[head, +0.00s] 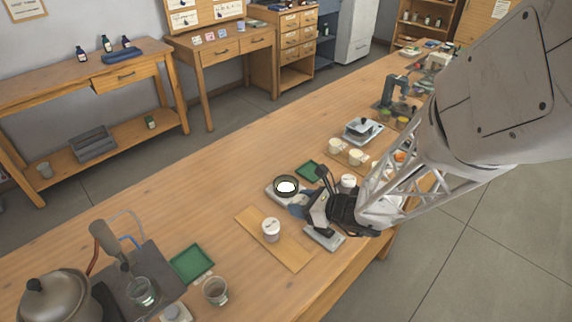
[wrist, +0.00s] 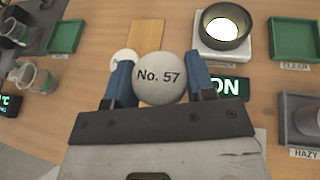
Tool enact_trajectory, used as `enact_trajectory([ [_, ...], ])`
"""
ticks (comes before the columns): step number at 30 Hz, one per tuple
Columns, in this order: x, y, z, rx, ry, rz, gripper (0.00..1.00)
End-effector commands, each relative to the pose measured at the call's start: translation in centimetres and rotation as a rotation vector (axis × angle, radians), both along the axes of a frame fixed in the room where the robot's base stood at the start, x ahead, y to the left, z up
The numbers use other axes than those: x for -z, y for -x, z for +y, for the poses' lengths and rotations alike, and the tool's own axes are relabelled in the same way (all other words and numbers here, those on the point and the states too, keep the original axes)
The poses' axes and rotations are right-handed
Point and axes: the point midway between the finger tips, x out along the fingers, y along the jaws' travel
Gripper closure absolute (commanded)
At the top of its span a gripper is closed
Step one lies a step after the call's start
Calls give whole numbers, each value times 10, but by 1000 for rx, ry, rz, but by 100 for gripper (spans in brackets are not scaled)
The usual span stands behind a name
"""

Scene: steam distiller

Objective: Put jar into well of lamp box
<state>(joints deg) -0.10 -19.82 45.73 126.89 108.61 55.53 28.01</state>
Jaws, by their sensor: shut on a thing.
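A jar with a round white lid marked "No. 57" (wrist: 161,78) sits between the two blue fingers of my gripper (wrist: 160,85) in the wrist view. My gripper is shut on it. In the head view my gripper (head: 308,207) is just right of the lamp box, and I cannot make out the held jar there. The lamp box (head: 272,193) has a dark ring around a brightly lit white well, with nothing seen in it. In the wrist view the lamp box (wrist: 205,48) lies beyond the jar, up and to the right, apart from it.
Another white-lidded jar (head: 271,230) stands on a wooden board (head: 290,254) left of my gripper. A green tray marked CLEAR (wrist: 293,40) and a grey HAZY tray (wrist: 284,128) holding a jar lie right. A lit "ON" sign (wrist: 228,87) is near the right finger. Glass beakers (head: 215,291) stand front left.

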Motion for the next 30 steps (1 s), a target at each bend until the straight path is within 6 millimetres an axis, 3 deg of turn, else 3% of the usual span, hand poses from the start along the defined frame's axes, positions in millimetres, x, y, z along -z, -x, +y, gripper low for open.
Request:
enact_trajectory([
  [30, 13, -138, 38, -1, -1, -1, 74],
])
